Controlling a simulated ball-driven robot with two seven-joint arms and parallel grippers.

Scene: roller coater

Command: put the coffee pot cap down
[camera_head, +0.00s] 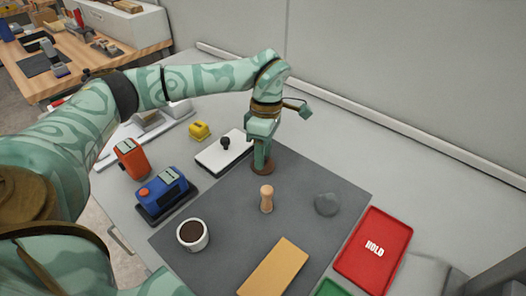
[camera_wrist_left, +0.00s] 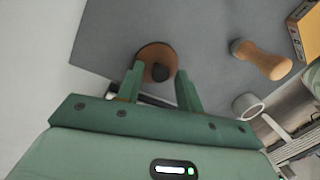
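The coffee pot cap appears to be the brown round disc (camera_head: 263,168) with a dark knob, lying at the far edge of the dark grey mat (camera_head: 225,215). The left wrist view shows the disc (camera_wrist_left: 157,55) and its dark knob (camera_wrist_left: 160,73). My left gripper (camera_head: 262,160) points down over the cap. In the wrist view its two fingers (camera_wrist_left: 160,75) stand apart, one on each side of the knob, with gaps showing between. The cap looks flat on the mat. My right gripper is not in view.
A wooden peg (camera_head: 267,198), a grey lump (camera_head: 327,204), a tan block (camera_head: 275,268) and a coffee mug (camera_head: 193,235) stand on the mat. A red HOLD tray (camera_head: 373,250) lies right. A white plate (camera_head: 222,155) and blue device (camera_head: 165,192) lie left.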

